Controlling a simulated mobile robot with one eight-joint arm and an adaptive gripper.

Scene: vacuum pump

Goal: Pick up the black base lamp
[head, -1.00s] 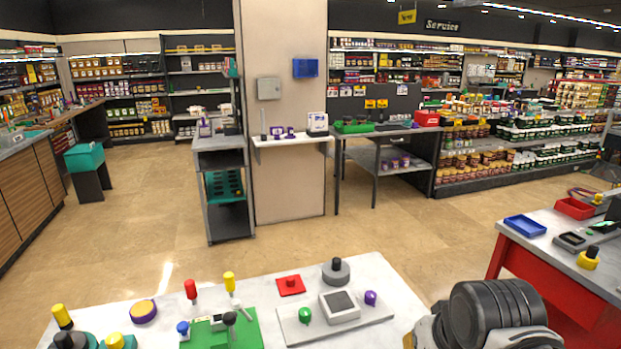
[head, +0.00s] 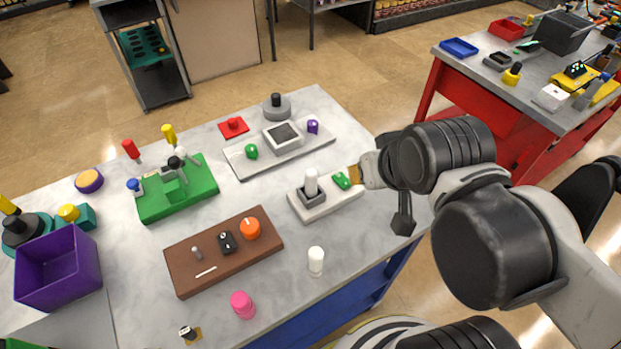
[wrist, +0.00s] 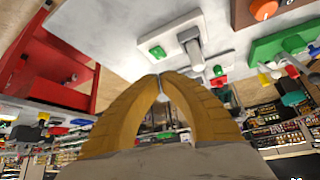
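No object is plainly a black base lamp. The closest match in the head view is a piece with a dark round base and a yellow top (head: 18,226) at the far left of the table, partly cut off by the picture edge. My gripper (head: 354,175) is at the table's right side, far from that piece, by a grey block with a white post (head: 312,190) and a green part (head: 342,180). In the wrist view my gripper's yellow fingers (wrist: 160,76) meet at their tips, with nothing seen between them. I cannot tell whether they touch the green part.
The marble table (head: 345,130) also holds a purple bin (head: 58,268), a green board (head: 178,200), a brown board (head: 222,255), a white cylinder (head: 316,261) and a pink piece (head: 242,304). A red workbench (head: 480,110) stands to the right, across open floor.

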